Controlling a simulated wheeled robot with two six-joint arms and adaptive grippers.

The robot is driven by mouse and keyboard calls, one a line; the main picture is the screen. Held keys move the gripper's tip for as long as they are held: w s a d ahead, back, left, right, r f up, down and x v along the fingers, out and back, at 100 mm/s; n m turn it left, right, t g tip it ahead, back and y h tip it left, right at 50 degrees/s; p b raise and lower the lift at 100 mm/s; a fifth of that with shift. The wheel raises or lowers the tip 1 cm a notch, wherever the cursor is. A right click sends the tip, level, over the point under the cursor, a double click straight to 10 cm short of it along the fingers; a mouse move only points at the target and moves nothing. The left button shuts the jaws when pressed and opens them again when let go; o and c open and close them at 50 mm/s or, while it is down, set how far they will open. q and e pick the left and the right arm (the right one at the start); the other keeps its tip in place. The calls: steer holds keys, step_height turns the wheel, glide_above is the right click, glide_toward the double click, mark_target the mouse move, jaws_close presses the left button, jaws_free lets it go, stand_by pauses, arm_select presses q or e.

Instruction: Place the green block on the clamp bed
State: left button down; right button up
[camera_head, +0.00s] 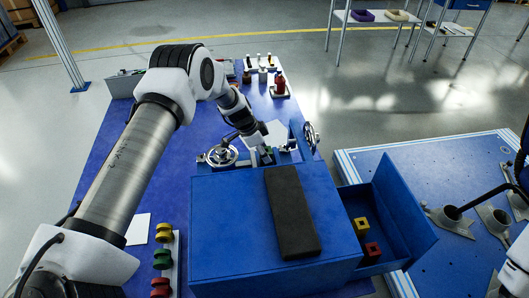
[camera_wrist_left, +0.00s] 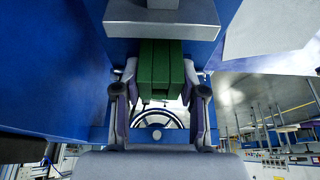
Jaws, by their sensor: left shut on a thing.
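The green block (camera_wrist_left: 160,68) is gripped between the fingers of my left gripper (camera_wrist_left: 160,95) in the left wrist view. In the head view my left gripper (camera_head: 259,147) is over the clamp area behind the large blue box, and only a little of the block shows there. The clamp has a handwheel (camera_head: 221,155) at its left and another handwheel (camera_head: 311,136) at its right. A metal clamp part (camera_wrist_left: 162,15) is close to the block in the wrist view. The clamp bed is mostly hidden, and I cannot tell whether the block touches it.
A blue box (camera_head: 225,225) with a dark pad (camera_head: 291,212) stands in front of the clamp. Its open drawer (camera_head: 405,228) holds yellow and red blocks. A rack of coloured pieces (camera_head: 163,255) is at the left.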

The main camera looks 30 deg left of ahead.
arm_select(q)
steer(key=c, duration=0.7)
jaws_free()
steer(key=shift+f, duration=0.15)
steer(key=shift+o, duration=0.2)
steer(key=shift+r+p, duration=0.35)
steer(key=shift+r, duration=0.05)
steer(key=v, duration=1.1)
steer(key=shift+r, duration=0.3)
steer(key=shift+s+a, duration=0.1)
